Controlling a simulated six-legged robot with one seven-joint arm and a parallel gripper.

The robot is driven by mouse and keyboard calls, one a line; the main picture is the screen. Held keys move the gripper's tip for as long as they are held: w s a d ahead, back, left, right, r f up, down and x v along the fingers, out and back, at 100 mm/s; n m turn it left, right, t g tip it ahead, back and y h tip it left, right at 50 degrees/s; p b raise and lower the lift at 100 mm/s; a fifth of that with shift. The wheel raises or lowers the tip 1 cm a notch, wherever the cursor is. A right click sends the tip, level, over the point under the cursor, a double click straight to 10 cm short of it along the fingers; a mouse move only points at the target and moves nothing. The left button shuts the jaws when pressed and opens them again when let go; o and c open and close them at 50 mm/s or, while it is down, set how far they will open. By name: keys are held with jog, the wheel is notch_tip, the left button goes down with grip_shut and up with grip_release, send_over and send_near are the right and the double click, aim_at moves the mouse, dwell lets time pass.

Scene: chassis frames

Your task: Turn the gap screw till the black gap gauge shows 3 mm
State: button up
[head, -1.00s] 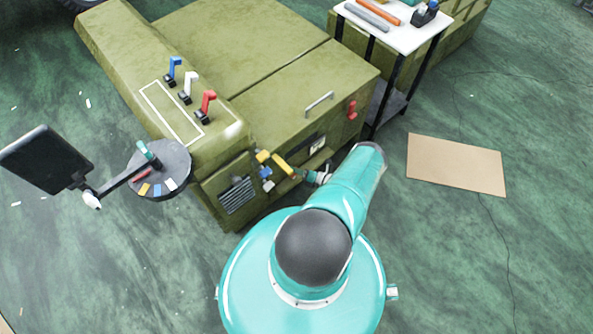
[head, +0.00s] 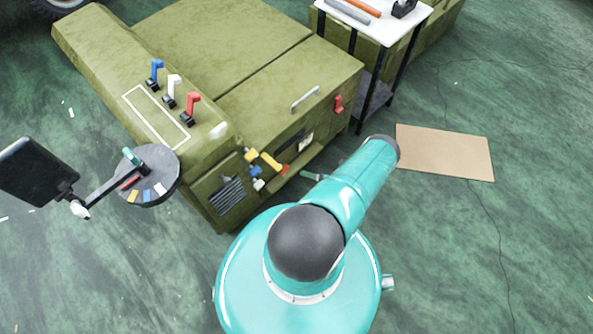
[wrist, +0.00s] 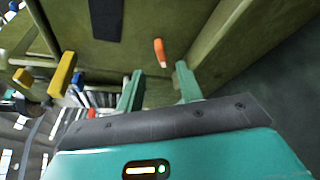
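My gripper (wrist: 159,88) is open in the wrist view, with nothing between its two teal fingers. An orange peg-like part (wrist: 160,52) stands out from the olive chassis (wrist: 150,28) ahead of the fingers, apart from them; it may be the gap screw, but I cannot be sure. A dark strip (wrist: 106,18) shows on the chassis above left; I cannot tell if it is the gap gauge, and no reading is legible. In the head view, a teal fingertip (head: 311,175) shows beside the chassis (head: 290,75) end; my arm hides the rest.
A yellow handle (wrist: 62,74) and blue parts (wrist: 77,82) stick out left of the gripper. Blue (head: 157,69), white (head: 174,83) and red (head: 193,100) levers stand on the chassis. A screen (head: 37,172) is at left, a white-topped table (head: 405,30) behind.

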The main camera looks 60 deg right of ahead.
jog(key=v, duration=0.3)
jog(key=shift+s, duration=0.1)
dwell(0.6)
